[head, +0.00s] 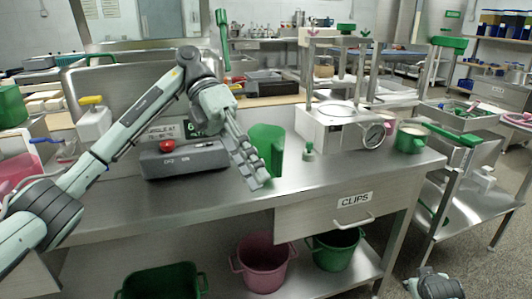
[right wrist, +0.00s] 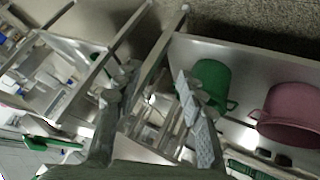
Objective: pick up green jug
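The green jug (head: 268,145) stands upright on the steel bench in the head view, near the middle. My left gripper (head: 257,182) points down beside the jug, in front of its left side, and hides part of it. Its fingers look close together from this side; whether they are apart or touch the jug cannot be told. My right gripper (right wrist: 152,105) is open and empty in the right wrist view. It also shows at the bottom right of the head view (head: 436,287), away from the jug.
A grey scale (head: 185,160) stands left of the jug. A small green-topped bottle (head: 309,153) and a white machine with a dial (head: 330,128) stand to its right, with a green pot (head: 409,140) beyond. The bench front is clear. Pink (head: 264,262) and green (head: 334,249) buckets sit below.

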